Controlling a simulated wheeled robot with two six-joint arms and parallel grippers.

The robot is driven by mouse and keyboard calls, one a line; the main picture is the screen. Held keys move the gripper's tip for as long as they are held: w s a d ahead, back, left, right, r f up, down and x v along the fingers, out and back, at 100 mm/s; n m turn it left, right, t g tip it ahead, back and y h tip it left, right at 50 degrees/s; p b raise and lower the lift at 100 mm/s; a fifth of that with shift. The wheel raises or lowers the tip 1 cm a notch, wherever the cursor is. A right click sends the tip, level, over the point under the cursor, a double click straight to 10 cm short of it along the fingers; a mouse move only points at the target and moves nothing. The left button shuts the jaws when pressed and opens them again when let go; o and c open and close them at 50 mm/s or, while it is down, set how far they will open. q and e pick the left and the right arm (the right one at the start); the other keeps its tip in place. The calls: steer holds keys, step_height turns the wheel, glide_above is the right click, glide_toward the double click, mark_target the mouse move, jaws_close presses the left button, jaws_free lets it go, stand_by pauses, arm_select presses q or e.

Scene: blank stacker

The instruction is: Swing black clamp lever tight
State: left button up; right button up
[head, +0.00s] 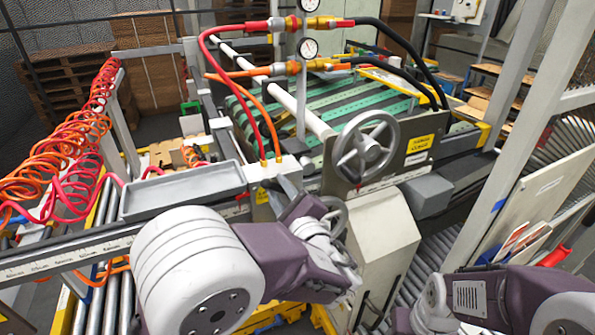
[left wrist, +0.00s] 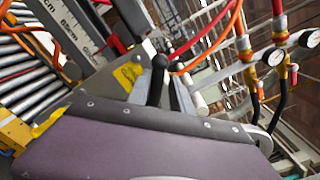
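The black clamp lever (left wrist: 156,68) shows in the left wrist view as a dark, round-topped stick, standing beside a grey plate with a yellow label. Grey finger-like parts of my left gripper (left wrist: 165,92) lie on either side of its lower part. I cannot tell whether they touch it. In the head view my left gripper (head: 287,192) is at the grey block with a yellow label (head: 262,195), below the hose fittings. The lever cannot be made out there, and my wrist covers part of that area. My right arm is at the lower right; its gripper does not show.
A grey tray (head: 185,190) sits left of the block on the ruled rail (head: 60,262). A large handwheel (head: 366,146) stands to the right, above a beige housing (head: 383,235). Red and orange hoses (head: 262,110) rise close to my left gripper towards the gauges (head: 308,48).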

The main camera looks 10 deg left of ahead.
arm_select(q)
steer(key=w+d+r+m+p, duration=0.2)
steer(key=d+m+p, duration=0.1)
steer(key=m+p, duration=0.75)
steer(key=v, duration=0.9)
steer(key=shift+d, duration=0.25)
stand_by(0.6)
steer(key=shift+w+f+n, duration=0.15)
steer(key=shift+f+n, duration=0.05)
steer(key=shift+n, duration=0.05)
